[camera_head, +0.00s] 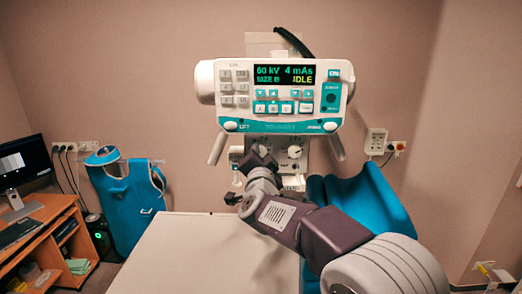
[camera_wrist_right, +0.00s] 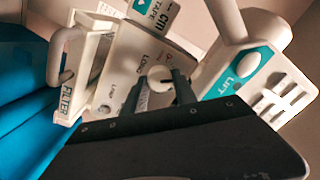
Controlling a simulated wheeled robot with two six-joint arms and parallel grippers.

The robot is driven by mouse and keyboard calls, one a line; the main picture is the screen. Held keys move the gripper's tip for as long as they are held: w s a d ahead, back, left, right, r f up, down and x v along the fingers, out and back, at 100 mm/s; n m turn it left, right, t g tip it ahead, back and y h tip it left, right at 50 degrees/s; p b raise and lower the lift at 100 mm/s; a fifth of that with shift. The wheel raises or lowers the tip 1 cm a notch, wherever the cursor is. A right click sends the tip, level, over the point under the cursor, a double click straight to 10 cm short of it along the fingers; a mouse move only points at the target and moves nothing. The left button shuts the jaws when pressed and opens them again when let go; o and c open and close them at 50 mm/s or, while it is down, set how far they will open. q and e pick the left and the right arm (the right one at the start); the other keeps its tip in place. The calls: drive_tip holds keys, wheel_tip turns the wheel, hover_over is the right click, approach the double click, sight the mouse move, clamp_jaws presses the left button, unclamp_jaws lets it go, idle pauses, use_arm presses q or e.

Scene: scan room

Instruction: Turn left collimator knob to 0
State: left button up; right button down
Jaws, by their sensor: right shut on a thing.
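The collimator (camera_head: 318,158) hangs below the control panel, with its front face toward me. My right gripper (camera_head: 258,156) reaches up to the left part of this face and covers the left knob in the head view. In the right wrist view my gripper (camera_wrist_right: 158,92) has its two dark fingers on either side of a pale round knob (camera_wrist_right: 160,76), shut on it. The right knob (camera_head: 295,152) shows uncovered in the head view. The knob's pointer and scale are too small to read. My left gripper is not in view.
The control panel (camera_head: 281,97) with its handles is just above my right gripper. A pale table top (camera_head: 190,255) lies below. A desk with a monitor (camera_head: 22,165) is far left.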

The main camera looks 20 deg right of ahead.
drive_tip(key=n+p, duration=0.3)
drive_tip(key=n, duration=0.3)
drive_tip(key=shift+f, duration=0.15)
drive_tip(key=n+p, duration=0.2)
drive_tip(key=n, duration=0.1)
drive_tip(key=shift+n+y+p, duration=0.35)
drive_tip(key=shift+n+y, duration=0.05)
drive_tip(key=shift+f+n+p, duration=0.15)
drive_tip(key=shift+n+p, duration=0.3)
drive_tip(key=shift+n, duration=0.45)
drive_tip(key=c, duration=1.2)
unclamp_jaws()
drive_tip(key=shift+c, duration=0.2)
drive_tip(key=shift+o, duration=1.2)
drive_tip(key=shift+s+a, duration=0.1)
drive_tip(key=shift+r, duration=0.25)
drive_tip(key=shift+s, duration=0.1)
